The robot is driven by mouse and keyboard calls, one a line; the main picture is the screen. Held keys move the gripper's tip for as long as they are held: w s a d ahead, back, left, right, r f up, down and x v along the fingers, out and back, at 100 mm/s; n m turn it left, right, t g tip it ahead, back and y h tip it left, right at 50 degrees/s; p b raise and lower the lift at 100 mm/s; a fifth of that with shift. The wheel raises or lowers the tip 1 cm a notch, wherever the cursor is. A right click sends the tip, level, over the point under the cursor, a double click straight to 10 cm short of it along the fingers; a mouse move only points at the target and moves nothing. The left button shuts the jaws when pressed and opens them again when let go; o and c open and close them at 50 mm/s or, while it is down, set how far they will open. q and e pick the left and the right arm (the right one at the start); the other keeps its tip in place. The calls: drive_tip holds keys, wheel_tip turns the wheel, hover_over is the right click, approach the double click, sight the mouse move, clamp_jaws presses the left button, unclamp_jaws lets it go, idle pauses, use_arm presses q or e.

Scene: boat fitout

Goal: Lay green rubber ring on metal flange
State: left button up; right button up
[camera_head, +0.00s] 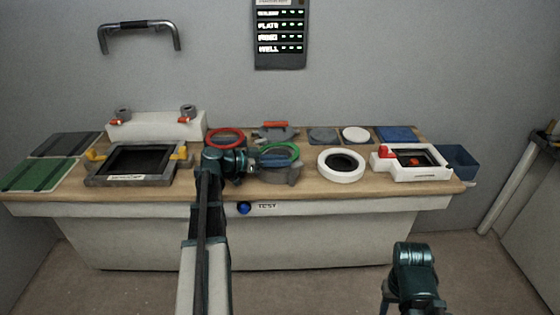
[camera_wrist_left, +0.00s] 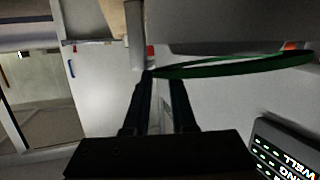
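The green rubber ring (camera_head: 295,149) is by my left gripper (camera_head: 282,161) in the head view, just above the grey metal flange (camera_head: 283,176). In the left wrist view the ring (camera_wrist_left: 262,65) shows edge-on, reaching right from the fingertips (camera_wrist_left: 162,76). The left fingers look closed on its near rim. The flange stands on the workbench and is partly hidden by the gripper and ring. I cannot tell whether the ring touches it. Part of my right arm shows at the lower right of the head view; its fingers are not visible.
On the workbench (camera_head: 320,195), a red ring (camera_head: 225,131) lies left of my left gripper. A grey part with a red handle (camera_head: 275,125) stands behind. A white ring (camera_head: 323,163) and a white frame (camera_head: 440,174) stand to the right. A black-centred frame (camera_head: 100,180) is at left.

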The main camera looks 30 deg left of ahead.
use_arm(q)
drive_tip(key=shift+s+f+g+p, duration=0.3)
drive_tip(key=shift+s+f, duration=0.45)
drive_tip(key=shift+f, duration=0.05)
drive_tip(key=r+p+v, duration=0.1)
drive_tip(key=p+v, duration=0.2)
drive_tip(key=v, duration=1)
drive_tip(key=shift+w, duration=0.2)
drive_tip(key=w+d+f+g, duration=0.2)
drive_tip(key=d+f+g, duration=0.25)
drive_tip(key=d, duration=0.85)
drive_tip(key=s+d+f+n+g+y, duration=0.1)
drive_tip(key=s+d+f+g+y, duration=0.15)
drive_tip(key=d, duration=0.45)
drive_tip(key=s+d+f+g+y, duration=0.15)
drive_tip(key=d+f, duration=0.25)
drive_tip(key=d, duration=0.4)
drive_tip(key=s+d+f+n+g+y, duration=0.1)
drive_tip(key=s+d+f+g, duration=0.25)
drive_tip(key=d, duration=0.35)
drive_tip(key=s+d+f+n+y, duration=0.2)
drive_tip(key=s+d+y, duration=0.4)
wheel_tip(320, 180, up, 12)
drive_tip(key=t+p, duration=0.1)
drive_tip(key=p, duration=1.1)
drive_tip(key=shift+r+p, duration=0.15)
drive_tip(key=shift+p, duration=0.15)
